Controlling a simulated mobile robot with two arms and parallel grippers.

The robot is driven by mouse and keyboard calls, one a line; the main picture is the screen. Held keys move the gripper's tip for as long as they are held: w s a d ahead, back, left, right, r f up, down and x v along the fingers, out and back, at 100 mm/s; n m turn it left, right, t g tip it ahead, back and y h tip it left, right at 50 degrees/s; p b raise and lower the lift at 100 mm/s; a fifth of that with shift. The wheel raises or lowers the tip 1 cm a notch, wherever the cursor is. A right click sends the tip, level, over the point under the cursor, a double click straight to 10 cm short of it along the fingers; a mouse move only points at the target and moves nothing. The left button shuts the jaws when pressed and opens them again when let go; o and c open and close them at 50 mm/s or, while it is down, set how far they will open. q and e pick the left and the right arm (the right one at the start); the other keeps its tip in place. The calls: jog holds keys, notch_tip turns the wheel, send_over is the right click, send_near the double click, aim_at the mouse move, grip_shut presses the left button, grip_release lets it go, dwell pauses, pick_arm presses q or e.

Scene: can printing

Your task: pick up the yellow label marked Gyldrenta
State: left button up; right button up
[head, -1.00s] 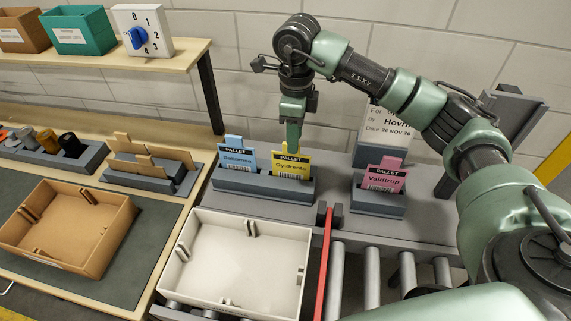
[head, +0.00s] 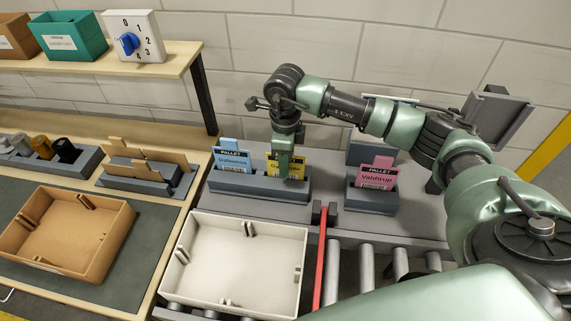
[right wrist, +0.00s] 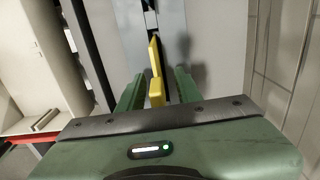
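The yellow label (head: 298,168) stands in a slot of the grey holder (head: 250,188), partly hidden behind my right gripper (head: 284,172); its name cannot be read now. In the right wrist view, the yellow label (right wrist: 156,75) rises between the two green fingers of my right gripper (right wrist: 158,92). The fingers are open, with a gap on each side of the label. The blue label (head: 232,160) stands left of it in the same holder. The pink label (head: 377,176), marked Valdtrup, stands in a separate holder to the right. My left gripper is not in view.
A white tray (head: 240,308) lies in front of the holder, and a brown tray (head: 38,258) on the left bench. A red bar (head: 320,262) and rollers (head: 362,268) are right of the white tray. The wall is close behind.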

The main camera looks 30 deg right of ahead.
grip_shut()
jog(key=shift+r, duration=0.15)
